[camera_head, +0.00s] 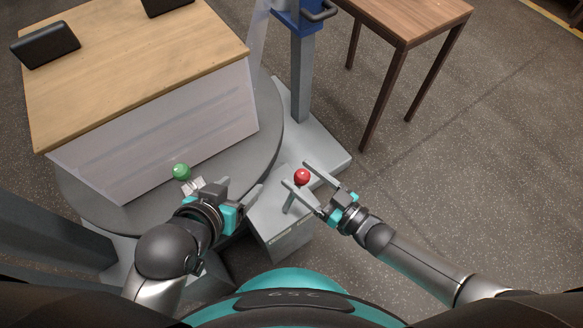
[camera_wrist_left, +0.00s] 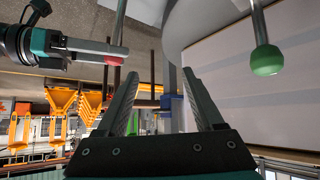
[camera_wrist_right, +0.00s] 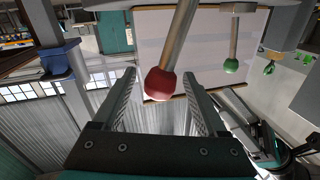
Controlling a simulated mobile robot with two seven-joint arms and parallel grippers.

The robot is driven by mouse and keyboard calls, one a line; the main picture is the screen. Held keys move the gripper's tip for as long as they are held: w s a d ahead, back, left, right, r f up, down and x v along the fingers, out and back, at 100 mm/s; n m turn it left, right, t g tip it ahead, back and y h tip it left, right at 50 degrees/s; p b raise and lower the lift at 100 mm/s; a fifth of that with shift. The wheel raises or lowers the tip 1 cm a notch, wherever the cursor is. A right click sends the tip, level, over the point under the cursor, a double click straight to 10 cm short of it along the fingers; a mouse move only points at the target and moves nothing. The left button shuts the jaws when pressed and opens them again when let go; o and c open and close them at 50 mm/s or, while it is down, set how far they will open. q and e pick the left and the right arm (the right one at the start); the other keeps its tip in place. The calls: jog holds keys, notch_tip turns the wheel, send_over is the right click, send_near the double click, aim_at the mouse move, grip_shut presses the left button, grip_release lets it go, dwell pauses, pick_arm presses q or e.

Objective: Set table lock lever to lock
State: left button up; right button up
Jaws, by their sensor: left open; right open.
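A red ball knob (camera_head: 301,176) tops a metal lever on the grey box near the table's base. My right gripper (camera_head: 297,174) is open, with a finger on either side of the red knob. The right wrist view shows the knob (camera_wrist_right: 160,83) between the fingers, its rod running up out of view; contact cannot be told. A green ball knob (camera_head: 181,172) is on another lever at the turntable's front; it also shows in the left wrist view (camera_wrist_left: 266,59). My left gripper (camera_head: 243,186) is open and empty, between the two knobs. No lock marking is readable.
A wooden-topped block (camera_head: 140,75) stands on the grey round turntable (camera_head: 262,150), with a dark tablet (camera_head: 45,46) on it. A blue-headed grey post (camera_head: 301,80) rises behind the red knob. A brown table (camera_head: 405,18) stands at the back right. The floor at right is clear.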

pick_arm(q)
jog(key=shift+w+d+r+t+h+b, duration=0.1)
jog(key=shift+w+d+t+h+b, duration=0.2)
jog(key=shift+d+t, duration=0.25)
jog(key=shift+w+d+r+t+h+b, duration=0.1)
jog(key=shift+w+d+t+h+b, duration=0.15)
jog(key=shift+d+t, duration=0.25)
pick_arm(e)
jog(key=shift+x, duration=1.75)
jog(key=shift+c, duration=0.2)
grip_shut()
